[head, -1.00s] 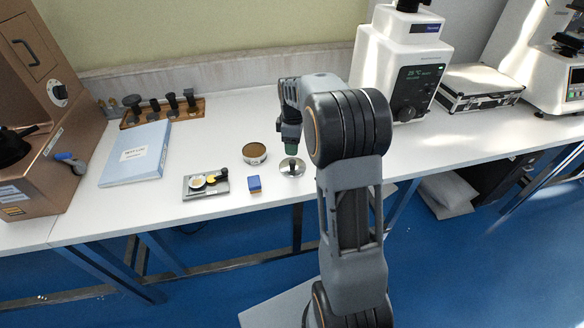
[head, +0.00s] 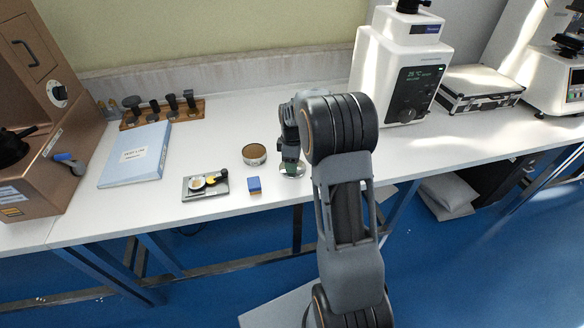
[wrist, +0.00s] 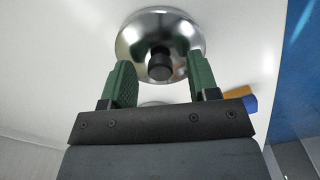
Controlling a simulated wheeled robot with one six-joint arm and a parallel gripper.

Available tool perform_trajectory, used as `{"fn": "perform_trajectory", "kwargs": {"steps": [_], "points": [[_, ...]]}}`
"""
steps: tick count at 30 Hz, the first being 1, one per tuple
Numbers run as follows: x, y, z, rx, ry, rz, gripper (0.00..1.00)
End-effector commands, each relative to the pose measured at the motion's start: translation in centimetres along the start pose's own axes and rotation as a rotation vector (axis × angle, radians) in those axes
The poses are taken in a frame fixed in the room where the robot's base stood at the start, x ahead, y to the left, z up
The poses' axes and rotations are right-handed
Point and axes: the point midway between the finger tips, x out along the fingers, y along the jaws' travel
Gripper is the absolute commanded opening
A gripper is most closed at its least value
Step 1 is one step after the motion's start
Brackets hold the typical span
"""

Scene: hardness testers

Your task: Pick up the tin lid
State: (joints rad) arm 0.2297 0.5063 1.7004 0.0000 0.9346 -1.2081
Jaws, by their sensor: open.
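The tin lid (wrist: 185,35) is a shiny round metal disc with a black knob (wrist: 160,66) in its middle. It lies flat on the white table near the front edge. In the head view, part of the lid (head: 294,175) shows beneath my gripper (head: 291,164), which hides the rest. In the wrist view, the green fingers of my gripper (wrist: 162,72) are apart, one on each side of the knob, with nothing held. I cannot tell how far above the lid they are. The open round tin (head: 254,153) stands left of the lid, brown inside.
A blue and orange block (head: 254,185) lies left of the lid, near the table edge. A grey tray (head: 190,194) with small discs is farther left, with a pale blue folder (head: 125,170) behind it. A white tester (head: 380,70) stands at back right.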

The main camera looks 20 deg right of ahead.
Motion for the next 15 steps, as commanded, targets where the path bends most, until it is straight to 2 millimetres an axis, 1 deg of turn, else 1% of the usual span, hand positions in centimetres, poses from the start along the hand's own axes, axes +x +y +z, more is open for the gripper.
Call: {"fn": "perform_trajectory", "kwargs": {"steps": [1,2,15], "points": [[-0.01,0.0,0.0,0.0,0.0,0.0,0.55],[-0.02,0.0,0.0,0.0,0.0,0.0,0.52],[-0.04,-0.01,-0.01,0.0,0.0,0.0,0.1]]}}
